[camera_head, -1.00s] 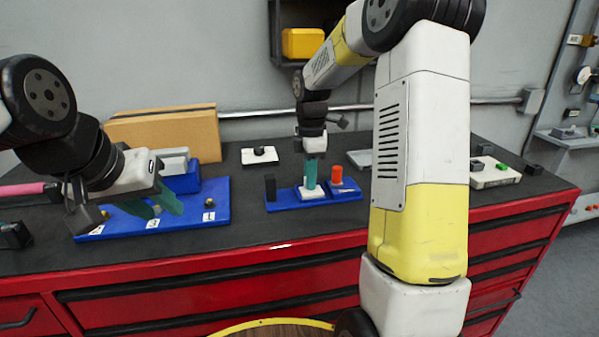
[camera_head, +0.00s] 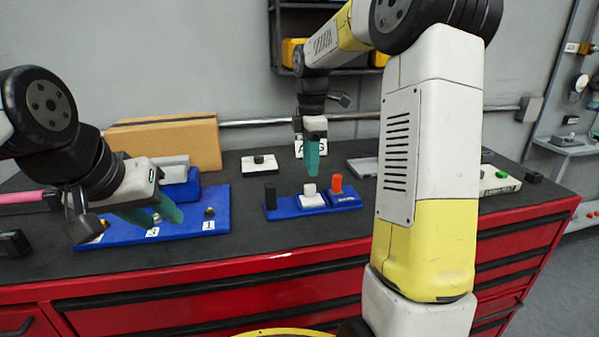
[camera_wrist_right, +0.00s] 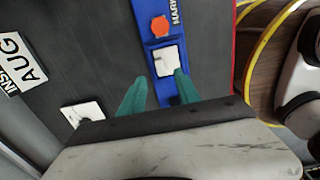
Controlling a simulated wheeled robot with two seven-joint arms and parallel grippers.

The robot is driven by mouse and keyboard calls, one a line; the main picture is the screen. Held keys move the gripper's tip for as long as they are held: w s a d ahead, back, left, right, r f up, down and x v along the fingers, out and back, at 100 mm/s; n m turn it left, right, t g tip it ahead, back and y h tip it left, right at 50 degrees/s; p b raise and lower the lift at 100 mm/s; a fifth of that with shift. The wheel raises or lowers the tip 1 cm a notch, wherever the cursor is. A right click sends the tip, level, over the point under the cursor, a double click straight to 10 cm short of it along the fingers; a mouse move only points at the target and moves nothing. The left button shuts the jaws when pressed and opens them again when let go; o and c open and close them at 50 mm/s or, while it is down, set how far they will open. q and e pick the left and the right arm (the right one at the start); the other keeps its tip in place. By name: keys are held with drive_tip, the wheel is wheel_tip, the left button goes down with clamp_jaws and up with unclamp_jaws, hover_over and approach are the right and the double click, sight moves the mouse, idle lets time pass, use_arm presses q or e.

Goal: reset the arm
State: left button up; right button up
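My right arm reaches over the workbench from the right. Its gripper (camera_head: 311,158) points down above the small blue base (camera_head: 290,207), apart from it. In the right wrist view, the two teal fingers (camera_wrist_right: 160,95) stand apart with nothing between them. The base carries a black block (camera_head: 270,195), a white block (camera_head: 310,197) and an orange-red cylinder (camera_head: 337,183). My left gripper (camera_head: 155,212) hangs over the larger blue board (camera_head: 190,228) at the left, its teal fingers spread and apparently empty.
A cardboard box (camera_head: 175,142) stands at the back left. A white plate with a black knob (camera_head: 259,164) lies behind the small base. A grey tray (camera_head: 362,166) and a white panel with a green button (camera_head: 499,180) are further right. The black bench top (camera_head: 240,250) is clear at the front.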

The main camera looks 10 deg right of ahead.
drive_tip(key=shift+r, duration=0.2)
drive_tip(key=shift+s+r, duration=0.1)
drive_tip(key=shift+s, duration=0.05)
drive_tip(key=s+a+r+m+t+y, duration=0.1)
drive_tip(key=s+r+m+t, duration=0.1)
drive_tip(key=s+m, duration=0.7)
drive_tip(key=s+a+r+m+t+y, duration=0.1)
drive_tip(key=s+m+t, duration=0.3)
drive_tip(key=s+m, duration=0.4)
drive_tip(key=s, duration=0.7)
drive_tip(key=shift+r+m, duration=0.4)
